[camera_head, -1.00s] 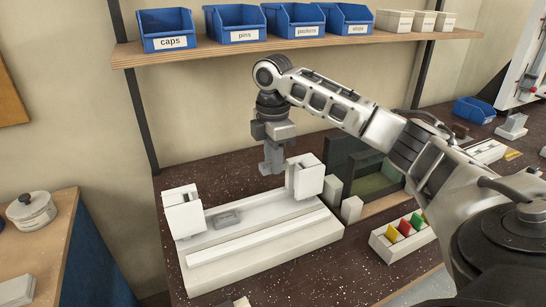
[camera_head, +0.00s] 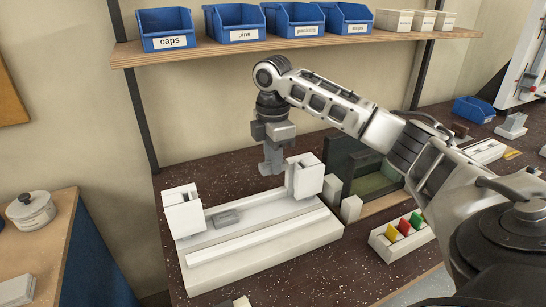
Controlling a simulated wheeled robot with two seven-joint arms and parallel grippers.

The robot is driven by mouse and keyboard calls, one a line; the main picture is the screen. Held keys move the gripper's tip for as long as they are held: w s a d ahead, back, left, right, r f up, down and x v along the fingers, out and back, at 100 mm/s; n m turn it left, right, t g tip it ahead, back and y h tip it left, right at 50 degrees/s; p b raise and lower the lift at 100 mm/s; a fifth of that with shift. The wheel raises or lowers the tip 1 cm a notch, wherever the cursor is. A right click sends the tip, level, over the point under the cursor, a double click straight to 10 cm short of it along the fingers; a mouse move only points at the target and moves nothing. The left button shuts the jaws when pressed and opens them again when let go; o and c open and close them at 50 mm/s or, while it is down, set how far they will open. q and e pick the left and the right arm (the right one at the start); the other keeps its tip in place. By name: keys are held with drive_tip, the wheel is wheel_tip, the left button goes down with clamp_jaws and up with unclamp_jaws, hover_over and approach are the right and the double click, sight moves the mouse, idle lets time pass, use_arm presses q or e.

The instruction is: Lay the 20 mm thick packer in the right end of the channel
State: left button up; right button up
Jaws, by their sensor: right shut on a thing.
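The white clamp fixture (camera_head: 262,258) lies on the dark speckled bench, with a long channel (camera_head: 255,222) running between its left clamp block (camera_head: 183,212) and its right clamp block (camera_head: 305,177). A grey block (camera_head: 226,218) lies in the channel towards the left end. My right gripper (camera_head: 272,167) points down, above and behind the right part of the channel, just left of the right clamp block. It is shut on a small grey piece, seemingly the packer, mostly hidden by the fingers; its thickness cannot be read. My left gripper is not in view.
A dark green frame (camera_head: 350,158) and small pale blocks (camera_head: 351,209) stand right of the fixture. A white holder (camera_head: 384,248) with coloured pieces is at the right front. Blue bins (camera_head: 234,24) line the shelf above. The bench in front of the fixture is mostly clear.

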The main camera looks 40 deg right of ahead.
drive_tip(key=shift+f+b, duration=0.85)
drive_tip(key=shift+f, duration=3.8)
drive_tip(key=o, duration=1)
drive_tip(key=shift+o, duration=0.2)
drive_tip(key=shift+r+p, duration=0.95)
drive_tip(key=shift+r, duration=3.1)
